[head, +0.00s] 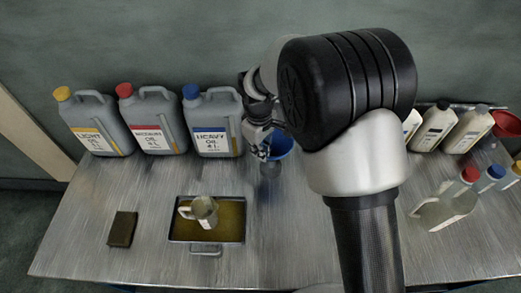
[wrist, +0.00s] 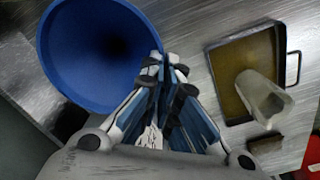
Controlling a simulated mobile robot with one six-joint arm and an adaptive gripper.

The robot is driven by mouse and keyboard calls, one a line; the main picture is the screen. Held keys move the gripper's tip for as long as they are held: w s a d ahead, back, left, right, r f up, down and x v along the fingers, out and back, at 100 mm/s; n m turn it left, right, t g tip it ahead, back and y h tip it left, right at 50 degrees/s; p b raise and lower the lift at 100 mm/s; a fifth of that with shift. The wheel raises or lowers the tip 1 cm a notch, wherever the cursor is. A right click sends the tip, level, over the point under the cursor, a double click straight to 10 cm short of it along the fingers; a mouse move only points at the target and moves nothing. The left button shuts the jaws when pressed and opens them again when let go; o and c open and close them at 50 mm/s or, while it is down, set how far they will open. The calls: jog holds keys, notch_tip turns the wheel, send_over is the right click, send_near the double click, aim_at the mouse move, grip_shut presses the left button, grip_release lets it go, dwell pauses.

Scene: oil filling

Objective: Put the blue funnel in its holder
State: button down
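The blue funnel (head: 281,146) is behind my arm in the head view, partly hidden, its wide mouth up. It fills the upper left of the wrist view (wrist: 75,50), mouth toward the camera. My gripper (head: 262,148) is at the funnel's left side in the head view. In the wrist view my gripper's fingertips (wrist: 168,62) are drawn together at the funnel's rim and appear shut on it. A small greyish shape lies just below the funnel; I cannot tell whether it is spout or shadow. I cannot clearly make out the blue funnel's holder.
Grey oil jugs (head: 214,122) stand at the back left. A tray of oil (head: 180,236) holds a measuring jug (head: 204,210); a dark block (head: 122,229) lies left. Bottles (head: 467,130), a red funnel (head: 507,123) and capped containers (head: 446,206) are at right. The front middle is clear.

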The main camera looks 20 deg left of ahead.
jog(key=shift+f, duration=0.15)
jog(key=shift+f+b, duration=0.4)
jog(key=shift+f, duration=0.2)
jog(key=c, duration=2.3)
grip_release()
jog(key=o, duration=0.6)
jog(key=r, duration=1.2)
jog(key=shift+s+a, duration=0.1)
jog(key=shift+s, duration=0.1)
